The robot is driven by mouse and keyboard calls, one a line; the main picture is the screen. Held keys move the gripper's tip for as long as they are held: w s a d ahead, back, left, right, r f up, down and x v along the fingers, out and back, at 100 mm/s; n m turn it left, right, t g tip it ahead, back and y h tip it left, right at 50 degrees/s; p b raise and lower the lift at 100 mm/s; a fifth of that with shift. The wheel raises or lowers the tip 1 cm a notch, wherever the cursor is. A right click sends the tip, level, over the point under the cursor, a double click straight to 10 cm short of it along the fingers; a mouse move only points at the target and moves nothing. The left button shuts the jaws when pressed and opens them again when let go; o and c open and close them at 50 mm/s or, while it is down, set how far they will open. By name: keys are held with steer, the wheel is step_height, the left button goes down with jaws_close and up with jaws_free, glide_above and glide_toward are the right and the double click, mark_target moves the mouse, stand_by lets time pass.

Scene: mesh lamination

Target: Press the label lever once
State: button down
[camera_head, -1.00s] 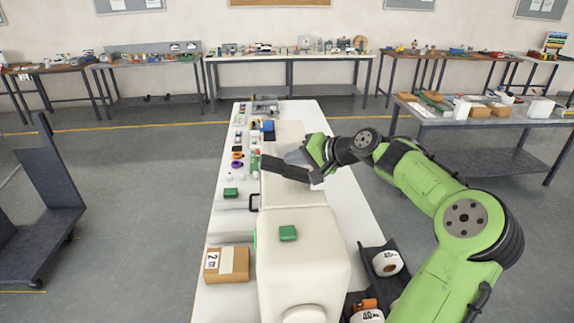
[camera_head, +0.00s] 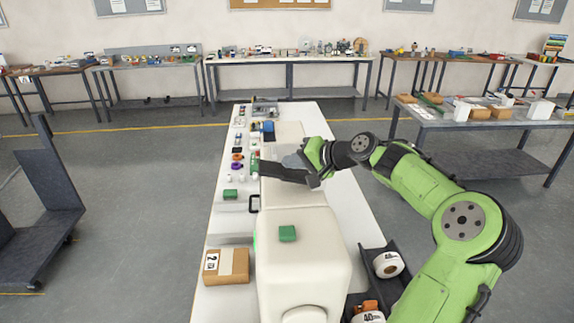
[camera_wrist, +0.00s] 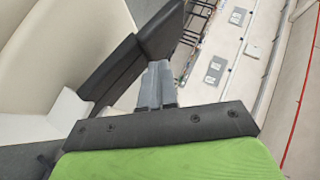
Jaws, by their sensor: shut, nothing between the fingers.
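A long white machine (camera_head: 305,265) stands on the white table. Over it my gripper (camera_head: 290,161) reaches in from the right, shut and empty. The wrist view shows its grey fingers (camera_wrist: 158,84) together beyond a black mount. A long dark bar (camera_head: 282,174) lies beside the fingers in the head view, and a dark angled bar (camera_wrist: 120,65) shows left of them in the wrist view. I cannot tell whether it is the label lever or whether it is touched. A small black looped handle (camera_head: 254,204) sticks out of the machine's left side.
Small parts and another green block (camera_head: 230,194) line the table's left strip. White rolls (camera_head: 388,264) stand in a dark rack at right.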

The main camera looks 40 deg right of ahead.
steer(key=shift+w+a+f+b, duration=0.1)
steer(key=shift+a+f+b, duration=0.15)
steer(key=shift+f+b, duration=0.2)
steer(key=shift+w+a+f+b, duration=0.1)
steer(key=shift+a+f+b, duration=0.1)
steer(key=shift+f+b, duration=0.25)
stand_by(0.8)
stand_by(0.4)
steer(key=r+p, duration=0.1)
steer(key=d+r+p, duration=0.1)
steer(key=r+p, duration=0.2)
steer(key=p, duration=0.1)
steer(key=shift+s+d+r, duration=0.25)
steer(key=shift+s+r, duration=0.05)
steer(key=shift+s, duration=0.1)
steer(key=shift+s+d+f, duration=0.1)
steer(key=r+p, duration=0.1)
steer(key=d+r+p, duration=0.1)
steer(key=r+p, duration=0.1)
steer(key=s+d+r+p, duration=0.1)
steer(key=p, duration=0.1)
steer(key=shift+s+r, duration=0.1)
steer(key=shift+r, duration=0.25)
steer(key=shift+a+f, duration=0.1)
